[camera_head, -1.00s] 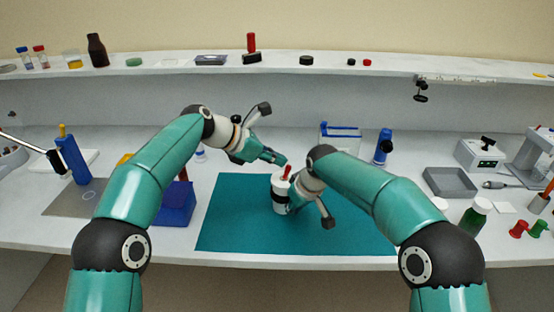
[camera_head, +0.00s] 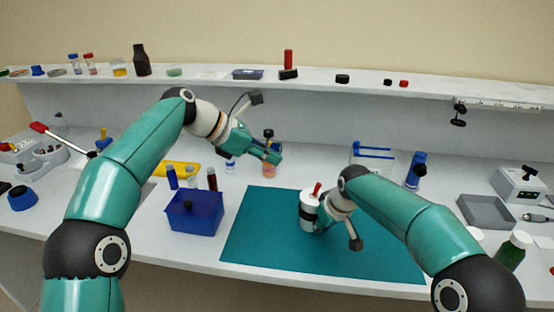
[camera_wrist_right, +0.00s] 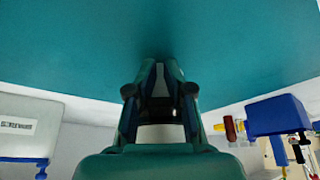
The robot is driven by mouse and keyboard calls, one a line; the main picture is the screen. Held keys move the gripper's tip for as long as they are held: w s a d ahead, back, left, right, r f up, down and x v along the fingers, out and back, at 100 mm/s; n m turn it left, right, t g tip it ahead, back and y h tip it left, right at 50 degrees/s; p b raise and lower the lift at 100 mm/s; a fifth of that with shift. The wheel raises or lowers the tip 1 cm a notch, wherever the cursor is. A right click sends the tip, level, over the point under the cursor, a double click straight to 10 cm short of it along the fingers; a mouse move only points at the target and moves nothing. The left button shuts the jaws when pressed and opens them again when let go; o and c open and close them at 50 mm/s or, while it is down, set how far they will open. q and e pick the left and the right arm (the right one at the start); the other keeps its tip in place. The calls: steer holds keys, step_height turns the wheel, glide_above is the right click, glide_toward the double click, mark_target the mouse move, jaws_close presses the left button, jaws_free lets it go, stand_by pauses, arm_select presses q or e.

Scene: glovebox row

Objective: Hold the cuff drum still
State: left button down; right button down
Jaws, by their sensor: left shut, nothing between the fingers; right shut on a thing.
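The cuff drum (camera_head: 308,212), a white upright cylinder with a dark band and a red peg on top, stands on the teal mat (camera_head: 262,235) in the head view. My right gripper (camera_head: 320,226) is at the drum's lower right side and shut on it. In the right wrist view the fingers (camera_wrist_right: 160,100) reach forward over the mat, with a pale patch between them; the drum is mostly hidden there. My left gripper (camera_head: 274,158) is shut and empty, above and left of the drum, apart from it.
A blue bin (camera_head: 194,220) stands left of the mat with small vials behind it. A clear box with blue trim (camera_head: 372,155) and a blue bottle (camera_head: 415,170) stand behind the mat. A grey tray (camera_head: 487,212) is at right. The mat's left front is clear.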

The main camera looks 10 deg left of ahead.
steer(key=c, duration=1)
jaws_free()
steer(key=shift+o, duration=0.2)
